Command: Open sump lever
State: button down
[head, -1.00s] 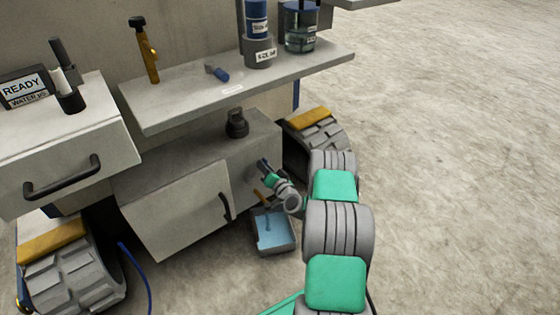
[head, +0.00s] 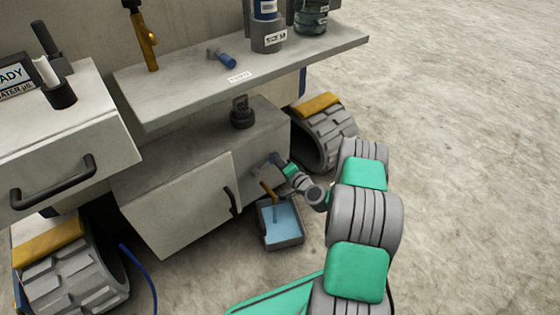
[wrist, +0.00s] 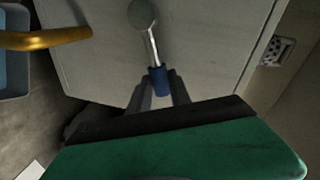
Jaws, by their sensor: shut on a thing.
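The sump lever shows in the wrist view as a round grey hub (wrist: 142,15) on the pale cabinet face, a thin metal rod (wrist: 153,48) and a blue grip (wrist: 158,79). My gripper (wrist: 158,98) has a finger on each side of the blue grip and is shut on it. In the head view my gripper (head: 279,161) is at the right side of the low cabinet, and the lever is mostly hidden. A brass spout (head: 268,190) sits just below it. A tray with blue water (head: 298,240) stands on the floor under the spout.
A grey cabinet door with a black handle (head: 229,203) is left of the tray. A tracked wheel (head: 328,140) stands behind my arm. A shelf (head: 180,97) overhangs the cabinet. Open floor (head: 470,150) lies to the right.

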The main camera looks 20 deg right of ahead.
jog(key=shift+a, duration=0.2)
jog(key=c, duration=1.5)
grip_release()
jog(key=shift+f, duration=0.1)
jog(key=o, duration=0.3)
jog(key=shift+d, duration=0.2)
jog(key=p+v, duration=0.2)
jog(key=v, duration=0.6)
jog(key=shift+p, duration=0.3)
